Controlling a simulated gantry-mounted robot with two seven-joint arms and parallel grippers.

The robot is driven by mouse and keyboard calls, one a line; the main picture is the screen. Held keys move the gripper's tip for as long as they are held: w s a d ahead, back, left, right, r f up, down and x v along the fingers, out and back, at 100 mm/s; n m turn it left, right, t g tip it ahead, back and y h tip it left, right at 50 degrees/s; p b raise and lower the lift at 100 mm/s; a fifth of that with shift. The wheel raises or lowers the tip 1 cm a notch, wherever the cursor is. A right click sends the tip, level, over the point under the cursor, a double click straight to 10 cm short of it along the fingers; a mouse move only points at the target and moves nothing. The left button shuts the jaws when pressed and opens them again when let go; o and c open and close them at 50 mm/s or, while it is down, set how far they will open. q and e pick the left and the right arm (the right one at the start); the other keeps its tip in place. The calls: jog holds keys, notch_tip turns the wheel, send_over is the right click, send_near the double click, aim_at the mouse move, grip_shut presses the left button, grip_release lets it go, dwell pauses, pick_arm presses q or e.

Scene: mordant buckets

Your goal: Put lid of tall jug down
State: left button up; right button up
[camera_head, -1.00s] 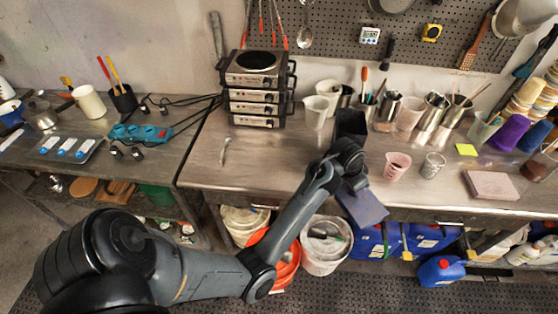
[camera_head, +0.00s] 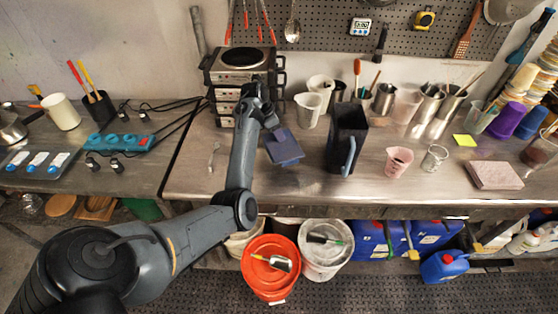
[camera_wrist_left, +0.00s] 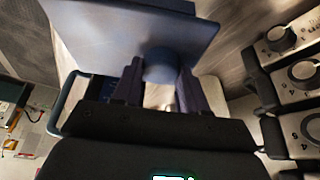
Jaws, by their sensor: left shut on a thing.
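The lid (camera_head: 284,149) is a flat, dark blue square held above the steel table, left of the tall jug. It fills the upper part of the left wrist view (camera_wrist_left: 130,40), with a round knob between the fingers. My left gripper (camera_wrist_left: 160,85) is shut on that knob; in the head view the left gripper (camera_head: 268,124) sits at the lid's upper left. The tall jug (camera_head: 348,132) is dark and square with a blue-grey handle, and stands upright with its top open. My right gripper is not in view.
Stacked hot plates (camera_head: 240,70) stand just behind my left gripper. A metal spoon (camera_head: 213,156) lies on the table to the left. A pink cup (camera_head: 398,162) stands right of the jug. The table (camera_head: 270,185) is bare in front of the lid.

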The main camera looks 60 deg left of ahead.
aim_at(277, 149)
pick_arm(q)
notch_tip(277, 149, down, 5)
jog(key=shift+s+r, duration=0.1)
jog(key=shift+f, duration=2.1)
jog(key=o, duration=1.1)
jog(key=shift+f, duration=0.1)
jog(key=shift+c, duration=0.2)
